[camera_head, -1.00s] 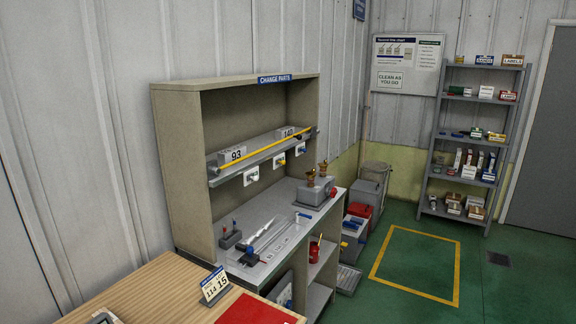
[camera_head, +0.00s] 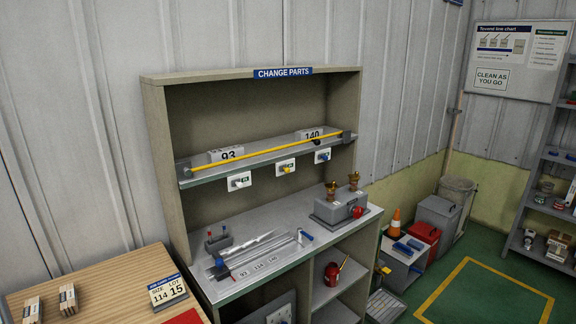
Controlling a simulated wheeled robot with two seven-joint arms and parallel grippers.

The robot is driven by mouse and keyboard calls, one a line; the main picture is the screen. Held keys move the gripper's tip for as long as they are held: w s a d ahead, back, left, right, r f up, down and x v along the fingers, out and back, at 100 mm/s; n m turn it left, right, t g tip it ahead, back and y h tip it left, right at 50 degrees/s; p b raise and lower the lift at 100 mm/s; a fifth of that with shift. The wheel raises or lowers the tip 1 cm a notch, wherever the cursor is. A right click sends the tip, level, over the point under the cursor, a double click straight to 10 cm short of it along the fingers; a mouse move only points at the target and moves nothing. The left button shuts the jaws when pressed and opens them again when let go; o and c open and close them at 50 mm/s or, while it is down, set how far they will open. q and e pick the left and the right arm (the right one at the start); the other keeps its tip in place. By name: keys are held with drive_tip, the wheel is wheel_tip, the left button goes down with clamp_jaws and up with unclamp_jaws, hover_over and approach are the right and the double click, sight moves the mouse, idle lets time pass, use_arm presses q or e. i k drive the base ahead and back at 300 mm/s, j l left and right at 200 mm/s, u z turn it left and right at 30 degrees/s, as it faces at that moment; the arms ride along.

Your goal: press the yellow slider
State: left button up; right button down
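Three white plates hang below the shelf of the change-parts cabinet. The middle plate (camera_head: 286,165) carries a small yellow part (camera_head: 287,169), which looks like the yellow slider; its exact position is too small to tell. The left plate (camera_head: 239,181) carries a pale part, and the right plate (camera_head: 322,156) carries a blue part. A long yellow bar (camera_head: 265,154) runs along the shelf front above the plates. Neither of my grippers is in view.
The cabinet (camera_head: 158,150) has a grey worktop (camera_head: 282,232) holding a grey box with brass fittings (camera_head: 340,206), clear rails and a small tool rack (camera_head: 218,242). A wooden table (camera_head: 110,280) with a size card (camera_head: 167,291) stands at front left. Green floor (camera_head: 440,262) is open at right.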

sight(283, 167)
drive_tip(key=i+l+u, duration=0.15)
drive_tip(key=i, duration=0.4)
drive_tip(key=i+l+u, duration=0.2)
drive_tip(key=i, duration=0.3)
